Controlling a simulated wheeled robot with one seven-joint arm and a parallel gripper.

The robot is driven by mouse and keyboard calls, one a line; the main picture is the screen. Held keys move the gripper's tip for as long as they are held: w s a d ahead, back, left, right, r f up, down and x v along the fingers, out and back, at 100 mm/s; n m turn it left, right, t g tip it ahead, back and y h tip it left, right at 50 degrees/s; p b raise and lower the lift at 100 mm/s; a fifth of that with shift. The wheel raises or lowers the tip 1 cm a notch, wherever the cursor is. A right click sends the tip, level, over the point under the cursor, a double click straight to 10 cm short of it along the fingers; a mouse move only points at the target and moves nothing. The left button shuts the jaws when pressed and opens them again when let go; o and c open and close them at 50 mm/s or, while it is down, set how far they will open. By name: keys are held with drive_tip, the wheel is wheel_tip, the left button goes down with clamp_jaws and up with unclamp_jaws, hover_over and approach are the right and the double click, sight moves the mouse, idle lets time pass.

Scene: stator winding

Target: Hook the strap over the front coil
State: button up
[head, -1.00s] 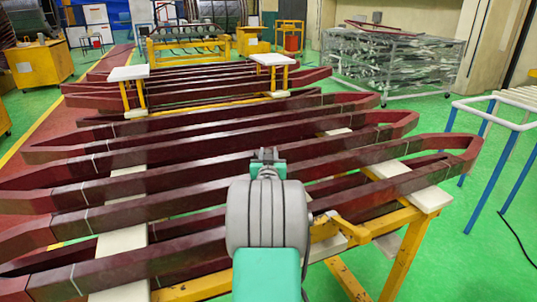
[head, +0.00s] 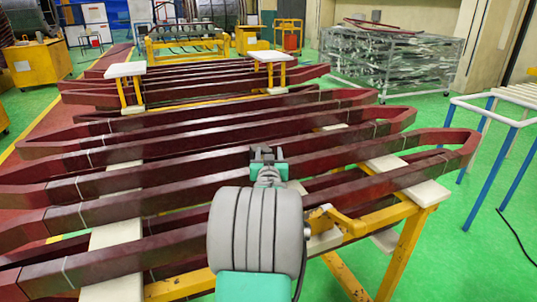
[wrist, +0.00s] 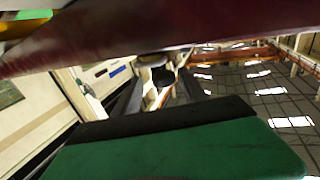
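The front coil (head: 180,245), a long dark maroon bar loop, lies across white pads with its pointed end at the right. My gripper (head: 265,153), green with dark fingers, is over the coils just behind the front bar in the head view. My own grey wrist covers part of that bar. In the wrist view, a maroon coil bar (wrist: 200,28) crosses close above my gripper (wrist: 162,75). The two dark fingers look apart, with a small grey and dark shape near their tips that I cannot identify. I cannot make out a strap in either view.
More maroon coils (head: 220,140) lie in rows behind. A yellow stand (head: 395,262) with a white pad (head: 425,193) carries the coil's right end. A blue-and-white frame (head: 500,120) stands right, and a wire cage (head: 390,65) at the back right. Green floor between them is clear.

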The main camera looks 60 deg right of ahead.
idle(0.3)
drive_tip(key=shift+r, duration=0.3)
wheel_tip(320, 180, up, 3)
drive_tip(key=shift+a+r+b, duration=0.1)
drive_tip(key=shift+a+b, duration=0.05)
drive_tip(key=shift+b, duration=0.25)
drive_tip(key=s+a+r+b, duration=0.3)
drive_tip(key=s+a+r, duration=0.5)
drive_tip(key=a, duration=0.3)
drive_tip(key=shift+r, duration=0.6)
drive_tip(key=shift+a, duration=0.1)
